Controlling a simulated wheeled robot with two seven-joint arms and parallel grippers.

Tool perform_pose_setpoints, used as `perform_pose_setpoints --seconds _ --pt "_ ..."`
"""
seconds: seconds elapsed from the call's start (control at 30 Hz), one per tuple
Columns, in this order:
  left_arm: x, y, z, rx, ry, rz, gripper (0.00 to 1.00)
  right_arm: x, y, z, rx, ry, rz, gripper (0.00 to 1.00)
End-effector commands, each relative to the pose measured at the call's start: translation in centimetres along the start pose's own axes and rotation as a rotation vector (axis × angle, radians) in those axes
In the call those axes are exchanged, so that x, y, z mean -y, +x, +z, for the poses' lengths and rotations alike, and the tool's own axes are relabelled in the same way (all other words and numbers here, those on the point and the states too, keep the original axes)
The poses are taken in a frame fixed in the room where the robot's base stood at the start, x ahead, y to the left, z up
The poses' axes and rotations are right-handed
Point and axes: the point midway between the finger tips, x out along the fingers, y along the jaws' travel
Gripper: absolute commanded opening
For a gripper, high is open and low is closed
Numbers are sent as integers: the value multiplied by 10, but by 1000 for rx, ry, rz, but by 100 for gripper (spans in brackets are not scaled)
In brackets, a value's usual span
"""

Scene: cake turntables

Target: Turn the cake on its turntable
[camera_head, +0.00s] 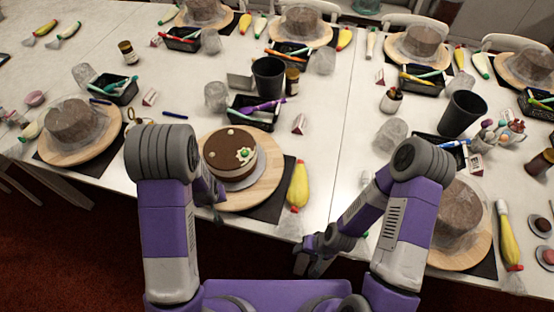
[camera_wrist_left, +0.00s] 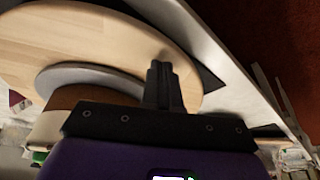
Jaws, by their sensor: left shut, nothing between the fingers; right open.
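The cake (camera_head: 230,150) is round and brown with white dots and a small green decoration on top. It stands on a silver board (camera_head: 262,160) on the round wooden turntable (camera_head: 262,190). In the left wrist view the cake's side (camera_wrist_left: 62,110), the silver board (camera_wrist_left: 85,74) and the turntable (camera_wrist_left: 90,28) show in part. My left gripper (camera_wrist_left: 162,72) is shut and empty, its fingers over the turntable's edge area; I cannot tell whether they touch it. In the head view my left arm mostly hides it. My right gripper (camera_head: 312,258) is open and empty at the table's front edge, right of the turntable.
A yellow piping bag (camera_head: 298,186) lies right of the turntable. Behind it stand a black tray (camera_head: 254,114) with tools, a dark cup (camera_head: 268,78) and a small card (camera_head: 299,124). Covered cakes stand on other turntables to the left (camera_head: 84,152) and right (camera_head: 474,252).

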Motion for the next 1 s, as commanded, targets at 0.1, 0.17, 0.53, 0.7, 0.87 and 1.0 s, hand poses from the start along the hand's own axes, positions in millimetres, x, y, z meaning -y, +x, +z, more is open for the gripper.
perform_pose_setpoints --seconds 0.1,0.17,0.53,0.7,0.87,1.0 --pt "0 6 2 0 0 0 0 -2 5 0 0 0 0 55" --pt "0 8 2 0 0 0 0 -3 7 0 0 0 0 55" --pt "-38 1 14 1 7 1 0 1 -3 0 0 0 0 55" --pt "-56 0 21 0 3 1 0 2 -7 0 0 0 0 55" --pt "-61 0 22 0 0 0 0 2 -7 0 0 0 0 55" --pt "-60 0 22 0 0 0 0 2 -7 0 0 0 0 55"
